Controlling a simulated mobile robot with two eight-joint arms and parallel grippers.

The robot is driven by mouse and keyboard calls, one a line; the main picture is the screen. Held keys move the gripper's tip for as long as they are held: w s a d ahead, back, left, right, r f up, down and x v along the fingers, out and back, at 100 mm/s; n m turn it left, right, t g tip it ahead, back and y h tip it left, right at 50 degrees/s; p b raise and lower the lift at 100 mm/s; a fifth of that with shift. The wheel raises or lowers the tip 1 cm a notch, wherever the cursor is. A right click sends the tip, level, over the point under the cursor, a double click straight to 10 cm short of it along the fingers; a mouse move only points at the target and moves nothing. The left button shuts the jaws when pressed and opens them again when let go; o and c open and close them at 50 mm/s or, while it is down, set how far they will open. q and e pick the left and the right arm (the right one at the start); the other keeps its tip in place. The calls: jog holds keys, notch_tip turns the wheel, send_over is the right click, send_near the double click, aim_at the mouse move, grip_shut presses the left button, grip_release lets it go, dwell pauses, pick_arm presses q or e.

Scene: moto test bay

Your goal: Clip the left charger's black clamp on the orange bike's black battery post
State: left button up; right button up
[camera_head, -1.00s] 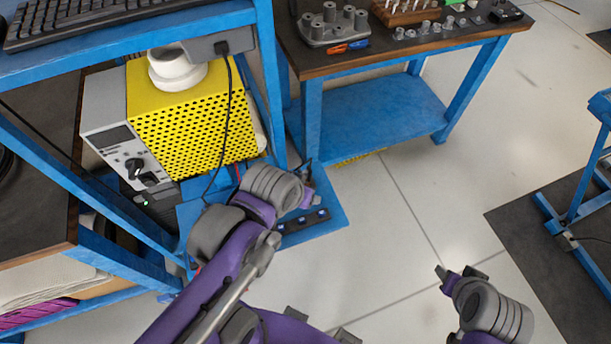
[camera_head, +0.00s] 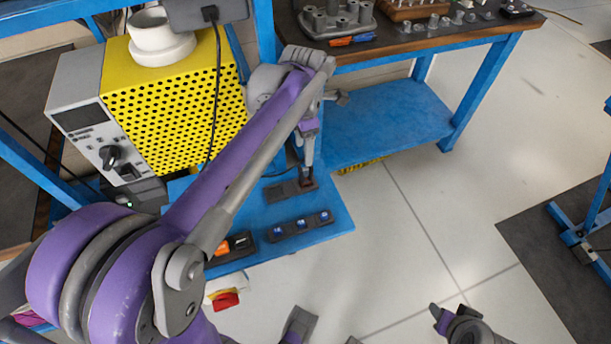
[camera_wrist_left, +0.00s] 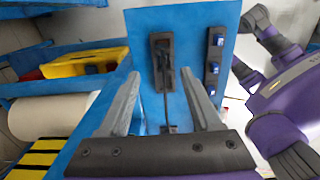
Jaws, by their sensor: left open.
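A charger (camera_head: 172,98) with a yellow perforated cover and grey front stands at the left in the head view. On the blue shelf (camera_head: 335,222) beside it, a small black clamp (camera_wrist_left: 164,72) with a black cable sits at a dark holder (camera_wrist_left: 153,48), which also shows in the head view (camera_head: 282,191). My left gripper (camera_head: 307,170) points down over the holder. In the left wrist view its fingers (camera_wrist_left: 160,76) are apart, one on each side of the clamp and cable; contact is not visible. My right gripper (camera_head: 450,312) is at the lower right, partly cut off. I see no orange bike or battery post.
A dark strip with blue buttons (camera_head: 301,226) lies beside the holder. A workbench (camera_head: 420,36) with metal parts stands behind. A blue stand (camera_head: 580,235) is at the right. The floor (camera_head: 440,195) between is clear.

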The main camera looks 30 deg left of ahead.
aim_at(305, 174)
pick_arm(q)
jog(key=shift+f, duration=0.1)
notch_tip(305, 174, down, 5)
jog(key=shift+f+b, duration=0.2)
jog(key=shift+b, duration=0.15)
jog(key=f, duration=0.5)
jog(key=shift+s+d+f+b, duration=0.1)
jog(key=shift+d+b, duration=0.15)
jog(key=shift+b, duration=0.15)
grip_shut()
dwell(0.3)
